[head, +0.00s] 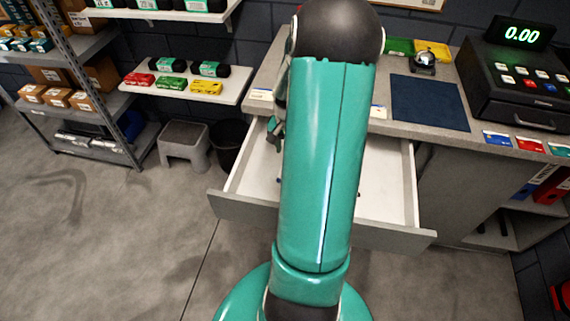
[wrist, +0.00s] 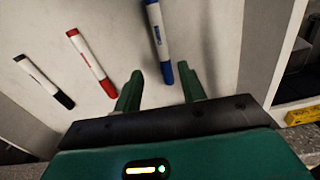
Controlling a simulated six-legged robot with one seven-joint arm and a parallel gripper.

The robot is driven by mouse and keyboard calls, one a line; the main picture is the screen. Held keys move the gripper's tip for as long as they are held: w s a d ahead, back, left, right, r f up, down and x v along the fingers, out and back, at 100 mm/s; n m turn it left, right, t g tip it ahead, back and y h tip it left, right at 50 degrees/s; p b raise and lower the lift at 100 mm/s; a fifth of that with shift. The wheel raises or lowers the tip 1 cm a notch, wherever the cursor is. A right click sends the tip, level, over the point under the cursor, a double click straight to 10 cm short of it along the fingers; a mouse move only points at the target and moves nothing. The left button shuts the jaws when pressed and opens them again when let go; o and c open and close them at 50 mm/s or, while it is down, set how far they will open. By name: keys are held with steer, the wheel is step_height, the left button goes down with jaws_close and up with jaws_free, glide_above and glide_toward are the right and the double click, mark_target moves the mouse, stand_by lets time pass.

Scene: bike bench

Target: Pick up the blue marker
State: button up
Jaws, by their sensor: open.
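The blue marker (wrist: 157,35) has a white body with blue ends. In the wrist view it lies on the white floor of an open drawer, its near end between the tips of my gripper (wrist: 160,78). My gripper is open, with a finger to each side of that end, and is not closed on it. I cannot tell how far above the marker the fingers are. In the head view my gripper (head: 275,134) shows partly over the drawer (head: 389,190), and my arm hides the blue marker.
A red marker (wrist: 92,62) and a black marker (wrist: 44,82) lie left of the blue one. The drawer's side wall (wrist: 257,45) is to the right. The counter (head: 435,130) above holds a cash register (head: 515,85) and a dark mat (head: 430,103).

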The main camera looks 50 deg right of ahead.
steer(key=f, duration=0.5)
steer(key=shift+w+a+f, duration=0.2)
steer(key=shift+a, duration=0.1)
jaws_close()
